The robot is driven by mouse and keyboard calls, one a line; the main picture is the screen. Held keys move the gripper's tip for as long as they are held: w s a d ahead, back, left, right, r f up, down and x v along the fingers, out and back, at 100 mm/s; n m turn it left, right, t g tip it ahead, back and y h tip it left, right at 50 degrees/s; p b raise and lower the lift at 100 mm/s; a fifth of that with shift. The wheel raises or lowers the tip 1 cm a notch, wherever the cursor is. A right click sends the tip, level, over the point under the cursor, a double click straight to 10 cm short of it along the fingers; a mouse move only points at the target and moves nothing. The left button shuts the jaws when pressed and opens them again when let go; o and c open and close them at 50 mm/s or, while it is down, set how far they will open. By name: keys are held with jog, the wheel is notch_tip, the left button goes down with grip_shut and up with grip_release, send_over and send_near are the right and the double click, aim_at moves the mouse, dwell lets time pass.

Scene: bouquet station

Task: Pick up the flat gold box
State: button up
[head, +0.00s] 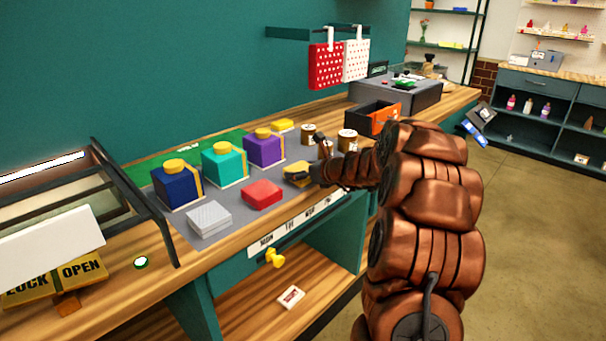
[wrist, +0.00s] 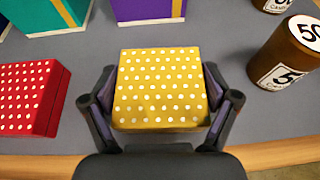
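The flat gold box (wrist: 160,90) has white dots on its lid and lies between the two fingers of my gripper (wrist: 160,98) in the wrist view. One finger is close along its left side and one along its right. I see no clear gap, but cannot tell whether the fingers press on it. In the head view the gold box (head: 297,172) is at the front edge of the grey mat (head: 222,232), with my gripper (head: 308,174) at its right, partly hiding it. Whether the box rests on the mat or is slightly raised is unclear.
A flat red box (head: 262,194) and a flat white box (head: 209,218) lie to the left. Navy (head: 176,187), teal (head: 223,164) and purple (head: 263,149) boxes stand behind. Brown canisters (head: 347,139) stand close to the right. A small yellow item (head: 282,125) lies further back.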

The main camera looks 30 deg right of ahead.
aim_at(301, 168)
jog(key=shift+f, duration=0.1)
jog(key=c, duration=0.6)
jog(key=shift+o, duration=0.2)
notch_tip(301, 168, up, 4)
jog(key=shift+f+p, duration=0.2)
jog(key=shift+p, duration=0.1)
jog(key=shift+s+a+r+b, duration=0.15)
jog(key=shift+s+a+b, duration=0.15)
jog(key=shift+s+a, duration=0.45)
jog(key=s+a+r+b, duration=0.1)
jog(key=s+a, duration=0.8)
jog(key=s, duration=0.1)
jog(key=shift+a+r+b, duration=0.15)
jog(key=shift+a+b, duration=0.2)
jog(key=shift+b, duration=0.05)
